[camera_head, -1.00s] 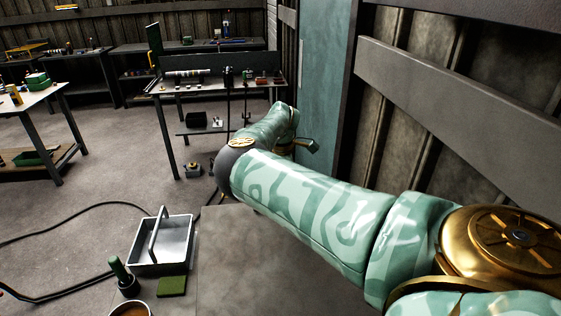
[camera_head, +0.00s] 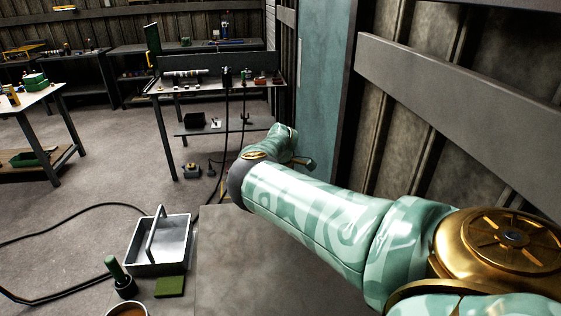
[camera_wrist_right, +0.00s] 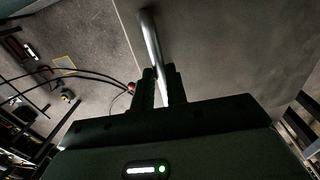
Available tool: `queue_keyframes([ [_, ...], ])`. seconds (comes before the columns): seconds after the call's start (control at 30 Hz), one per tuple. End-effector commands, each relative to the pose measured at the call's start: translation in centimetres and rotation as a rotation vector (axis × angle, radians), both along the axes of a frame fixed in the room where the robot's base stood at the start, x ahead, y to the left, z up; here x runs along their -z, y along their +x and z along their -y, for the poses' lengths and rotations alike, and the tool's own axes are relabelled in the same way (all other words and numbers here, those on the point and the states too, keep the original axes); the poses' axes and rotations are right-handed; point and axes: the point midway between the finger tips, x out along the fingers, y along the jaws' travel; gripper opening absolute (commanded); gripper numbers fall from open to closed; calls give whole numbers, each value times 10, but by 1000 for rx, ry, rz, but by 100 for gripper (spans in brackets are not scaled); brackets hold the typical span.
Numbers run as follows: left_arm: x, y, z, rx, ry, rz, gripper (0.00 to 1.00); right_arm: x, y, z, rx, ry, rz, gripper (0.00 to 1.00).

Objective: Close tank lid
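The bar runs away from the fingers over a broad grey surface (camera_wrist_right: 225,45). A flat grey surface (camera_head: 245,255) also lies beneath the arm in the head view; I cannot tell whether it is the tank lid. My left gripper is not in view.
A grey tray with a handle (camera_head: 160,262), a green-handled tool (camera_head: 118,275) and a green pad (camera_head: 170,287) stand at the lower left. A workbench (camera_head: 225,86) stands behind. A wall (camera_head: 450,90) borders the right. The middle floor is mostly clear, with cables (camera_head: 60,225).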

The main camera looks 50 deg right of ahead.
Motion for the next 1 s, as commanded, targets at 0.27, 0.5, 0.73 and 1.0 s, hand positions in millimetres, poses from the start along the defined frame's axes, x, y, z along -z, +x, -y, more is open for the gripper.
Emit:
queue_keyframes([
  [0.27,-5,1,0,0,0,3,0,13,15,16,4,-25,26,0],
  [0.5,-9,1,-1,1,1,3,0,38,17,16,5,-10,14,0],
  [0.73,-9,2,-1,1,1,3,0,41,17,15,7,-5,11,0],
  [1.0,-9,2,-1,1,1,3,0,43,16,14,4,-4,7,36],
])
